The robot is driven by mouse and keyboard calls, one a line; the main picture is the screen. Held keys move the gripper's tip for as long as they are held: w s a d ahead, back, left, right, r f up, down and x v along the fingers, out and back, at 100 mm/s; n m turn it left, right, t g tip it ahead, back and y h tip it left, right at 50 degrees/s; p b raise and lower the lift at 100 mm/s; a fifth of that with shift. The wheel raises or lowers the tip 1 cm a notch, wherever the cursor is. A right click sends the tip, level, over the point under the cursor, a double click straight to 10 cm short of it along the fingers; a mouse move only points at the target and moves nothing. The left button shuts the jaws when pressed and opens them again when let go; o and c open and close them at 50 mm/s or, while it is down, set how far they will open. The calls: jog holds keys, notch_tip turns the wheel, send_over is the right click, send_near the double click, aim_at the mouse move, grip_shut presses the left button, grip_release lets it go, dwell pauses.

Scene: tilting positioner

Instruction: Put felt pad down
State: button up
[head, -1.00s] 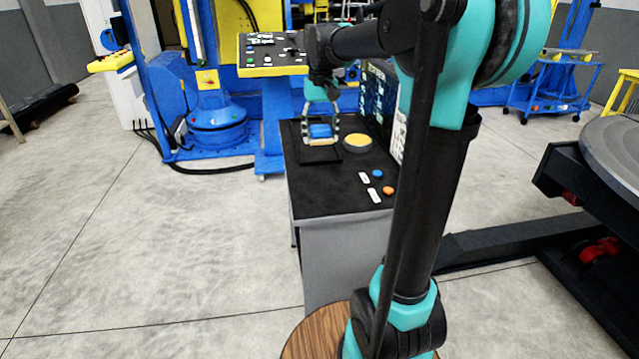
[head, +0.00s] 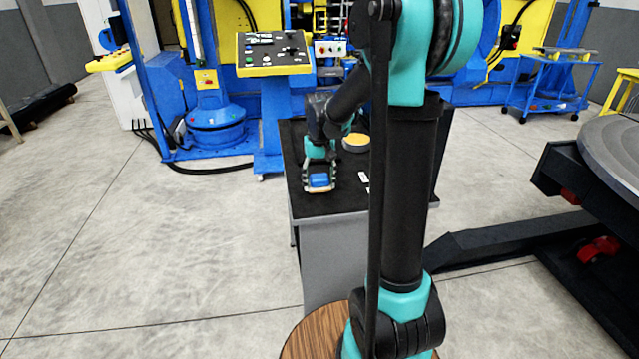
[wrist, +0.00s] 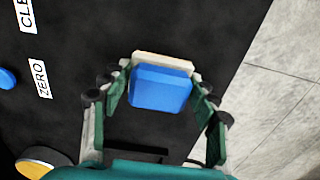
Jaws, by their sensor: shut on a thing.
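The felt pad (wrist: 160,88) shows in the wrist view as a blue block with a cream layer along its far side. It also shows in the head view (head: 319,181), near the front left of the black bench top (head: 337,201). My gripper (wrist: 157,92) is shut on the pad, with one finger on each side of it. In the head view my gripper (head: 319,183) points down over the bench top. I cannot tell whether the pad touches the surface.
A round yellow pad (head: 356,140) lies on the bench behind my gripper. White labels reading ZERO (wrist: 42,79) and CLE lie beside a blue button (wrist: 7,78). The bench edge and concrete floor (wrist: 285,85) are close on the right in the wrist view.

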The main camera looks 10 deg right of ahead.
aim_at(320, 177)
jog(key=shift+f, duration=0.2)
jog(key=o, duration=1.2)
notch_tip(320, 177, up, 12)
jog(key=shift+f, duration=0.1)
jog(key=s+d+f+t, duration=0.1)
jog(key=s+f, duration=0.5)
jog(key=s, duration=0.1)
jog(key=s+d+f+t, duration=0.1)
jog(key=s+f, duration=0.5)
jog(key=s, duration=0.1)
jog(key=s+d+f+t, duration=0.2)
jog(key=s+f, duration=0.3)
jog(key=s, duration=0.3)
jog(key=shift+f, duration=0.4)
jog(key=shift+w, duration=0.1)
